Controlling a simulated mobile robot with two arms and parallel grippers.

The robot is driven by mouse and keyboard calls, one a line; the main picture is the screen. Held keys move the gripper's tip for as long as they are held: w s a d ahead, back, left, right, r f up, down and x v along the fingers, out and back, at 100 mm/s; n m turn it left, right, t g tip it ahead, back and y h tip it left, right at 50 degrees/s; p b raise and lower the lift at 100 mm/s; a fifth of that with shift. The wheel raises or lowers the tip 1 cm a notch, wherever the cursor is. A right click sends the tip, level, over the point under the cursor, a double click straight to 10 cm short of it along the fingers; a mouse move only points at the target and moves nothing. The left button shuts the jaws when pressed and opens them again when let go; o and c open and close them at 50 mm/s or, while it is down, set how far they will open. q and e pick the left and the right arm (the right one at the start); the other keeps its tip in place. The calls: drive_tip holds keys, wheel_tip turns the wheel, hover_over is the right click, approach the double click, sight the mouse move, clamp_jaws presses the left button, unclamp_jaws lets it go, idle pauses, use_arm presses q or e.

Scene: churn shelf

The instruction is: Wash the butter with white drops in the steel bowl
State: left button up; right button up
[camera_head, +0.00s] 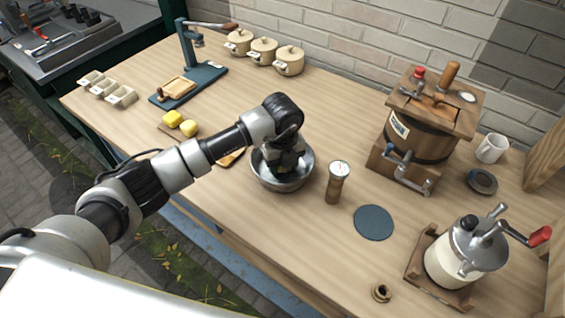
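The steel bowl (303,176) stands on the wooden table near its front edge, left of the middle. My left gripper (285,170) points down into the bowl from above. Its fingers are dark and partly hidden by the wrist, so I cannot tell whether they are open, shut or holding something. The inside of the bowl is mostly covered by the gripper; no butter or white drops can be made out in it. Two yellow butter pieces, one at the back (172,118) and one at the front (189,129), sit on a small wooden board to the left. My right gripper is not in view.
A wooden cylinder with a dial (338,183) stands close right of the bowl. A dark round mat (373,222), a wooden churn (419,130) and a cream-coloured crank can (462,256) are further right. A blue press (203,75) and lidded pots (263,50) stand at the back.

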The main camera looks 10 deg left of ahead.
use_arm(q)
drive_tip(key=shift+w+a, duration=0.15)
drive_tip(key=shift+a, duration=0.1)
drive_tip(key=shift+d, duration=0.3)
idle(0.4)
drive_tip(key=shift+a, duration=0.3)
idle(0.5)
drive_tip(key=shift+r+p, duration=2.65)
drive_tip(key=shift+r, duration=1.1)
drive_tip(key=shift+r, duration=0.1)
wheel_tip(320, 180, up, 4)
drive_tip(key=p, duration=0.2)
drive_tip(key=shift+p, duration=0.4)
